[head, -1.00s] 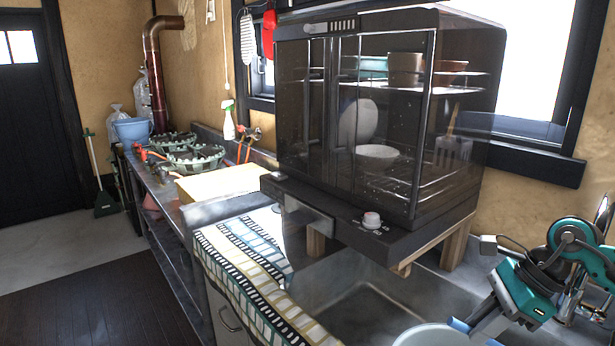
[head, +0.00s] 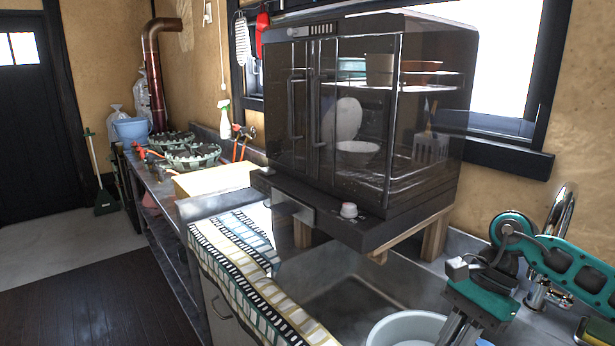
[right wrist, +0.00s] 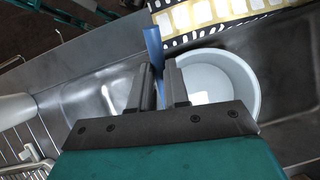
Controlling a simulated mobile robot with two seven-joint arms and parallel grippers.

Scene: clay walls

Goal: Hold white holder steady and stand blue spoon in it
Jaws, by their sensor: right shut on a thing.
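My right gripper (right wrist: 160,80) is shut on the blue spoon (right wrist: 153,45), which shows between and beyond its fingers in the right wrist view. In the head view the right gripper (head: 458,330) is at the bottom edge, beside a round white tub (head: 378,332). The tub also shows in the right wrist view (right wrist: 252,88), just right of the fingers. A white rounded object (right wrist: 14,110) is cut off at that view's left edge. I cannot tell which white thing is the holder. My left gripper is not in view.
The steel sink (head: 345,300) lies under a dark glass-doored dish cabinet (head: 365,130) on wooden legs. A patterned cloth (head: 250,275) hangs over the counter edge. A faucet (head: 540,290) stands behind my right arm. A wire rack (right wrist: 25,155) shows at the lower left.

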